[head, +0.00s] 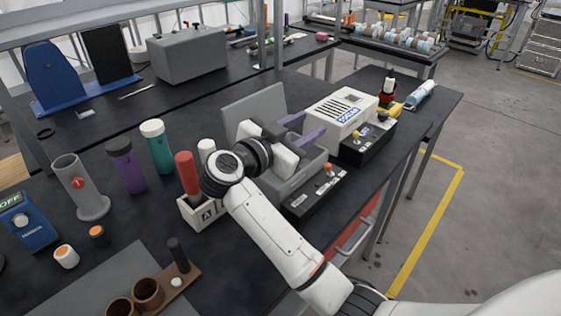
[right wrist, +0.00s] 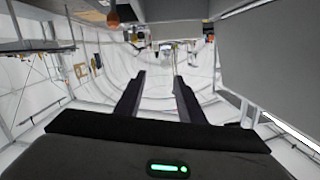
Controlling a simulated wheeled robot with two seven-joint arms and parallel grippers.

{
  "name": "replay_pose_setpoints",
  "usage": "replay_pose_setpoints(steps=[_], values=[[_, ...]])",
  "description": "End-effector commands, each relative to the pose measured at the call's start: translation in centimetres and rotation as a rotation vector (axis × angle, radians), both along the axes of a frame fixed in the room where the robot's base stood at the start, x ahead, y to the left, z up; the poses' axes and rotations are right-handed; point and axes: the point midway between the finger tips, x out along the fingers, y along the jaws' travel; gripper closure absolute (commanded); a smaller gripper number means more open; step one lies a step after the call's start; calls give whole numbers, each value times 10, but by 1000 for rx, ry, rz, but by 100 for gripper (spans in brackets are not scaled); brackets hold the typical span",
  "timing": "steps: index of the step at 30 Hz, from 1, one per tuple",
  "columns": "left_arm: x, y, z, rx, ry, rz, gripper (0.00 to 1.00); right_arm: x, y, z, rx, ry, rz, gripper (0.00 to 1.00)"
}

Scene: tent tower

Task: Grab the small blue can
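No small can that is plainly blue shows in either view. A teal can with a white lid (head: 157,147) stands upright on the dark bench, beside a purple can (head: 126,166). A small white can with an orange top (head: 66,257) and a small black one (head: 99,236) stand at the front left. My left gripper is not in view.
A grey cylinder (head: 80,188), a red-topped item (head: 187,173) and a white holder (head: 203,213) stand near the cans. A blue box (head: 26,222) is at the left edge. A grey machine (head: 257,107) and a white device (head: 341,113) are on the right side.

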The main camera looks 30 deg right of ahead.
Motion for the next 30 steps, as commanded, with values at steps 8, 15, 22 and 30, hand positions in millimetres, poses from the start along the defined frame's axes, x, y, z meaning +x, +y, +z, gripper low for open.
replay_pose_setpoints(steps=[8,15,22,30], values=[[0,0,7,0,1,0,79,-12,96,-64,219,344,184,65],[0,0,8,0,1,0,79,1,76,-84,227,367,192,65],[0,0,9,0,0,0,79,10,61,-93,228,363,193,65],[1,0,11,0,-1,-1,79,27,31,-111,227,364,191,65]])
